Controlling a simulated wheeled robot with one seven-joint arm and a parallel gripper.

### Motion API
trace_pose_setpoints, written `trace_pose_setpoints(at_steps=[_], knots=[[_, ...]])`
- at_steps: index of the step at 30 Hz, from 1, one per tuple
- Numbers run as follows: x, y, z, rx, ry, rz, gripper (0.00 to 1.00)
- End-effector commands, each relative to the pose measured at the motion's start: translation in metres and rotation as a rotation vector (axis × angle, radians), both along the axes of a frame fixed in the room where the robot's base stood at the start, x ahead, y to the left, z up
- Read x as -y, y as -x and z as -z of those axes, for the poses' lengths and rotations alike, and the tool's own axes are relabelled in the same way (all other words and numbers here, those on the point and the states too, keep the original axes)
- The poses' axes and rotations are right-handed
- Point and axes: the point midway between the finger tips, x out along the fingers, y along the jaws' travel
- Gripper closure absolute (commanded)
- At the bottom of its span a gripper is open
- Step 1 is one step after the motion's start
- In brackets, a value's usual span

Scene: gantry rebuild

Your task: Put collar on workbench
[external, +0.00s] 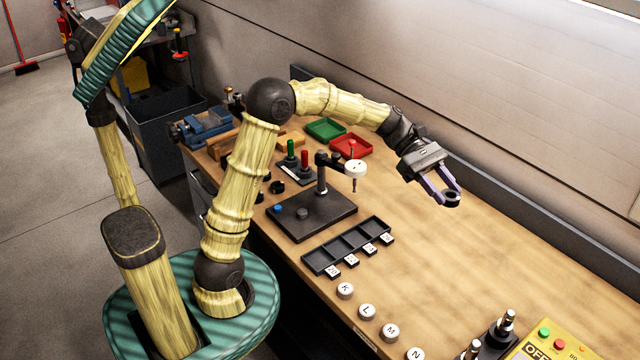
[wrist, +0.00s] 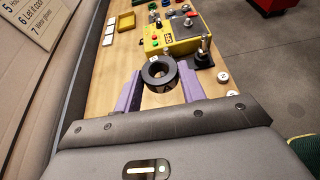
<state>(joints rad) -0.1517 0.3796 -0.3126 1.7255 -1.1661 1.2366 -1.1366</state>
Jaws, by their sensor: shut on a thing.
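The collar (external: 452,199) is a dark ring with a central hole. My gripper (external: 447,196) is shut on it, with the purple fingers on either side. In the wrist view the collar (wrist: 160,71) sits between the two fingertips of my gripper (wrist: 160,80). The workbench (external: 490,255) has a light wooden top and runs below the gripper. It also shows in the wrist view (wrist: 108,95). The collar appears held above the top, near the bench's back side; the exact height is hard to tell.
A black stand (external: 312,214) with an upright post and a black compartment tray (external: 347,246) are left of the gripper. Round lettered pieces (external: 367,311) line the front edge. A yellow control box (external: 548,345) stands at lower right. Bare wood lies around the gripper.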

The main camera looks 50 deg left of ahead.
Motion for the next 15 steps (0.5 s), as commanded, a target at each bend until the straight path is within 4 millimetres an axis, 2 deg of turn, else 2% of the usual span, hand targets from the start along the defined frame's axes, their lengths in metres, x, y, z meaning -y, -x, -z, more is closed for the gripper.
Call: trace_pose_setpoints(at_steps=[1,6,15], knots=[[0.022,0.011,0.000,0.000,0.001,0.041,0.87],[0.070,0.039,0.000,0.000,0.001,0.133,0.87],[0.120,0.076,-0.001,-0.001,0.002,0.235,0.87]])
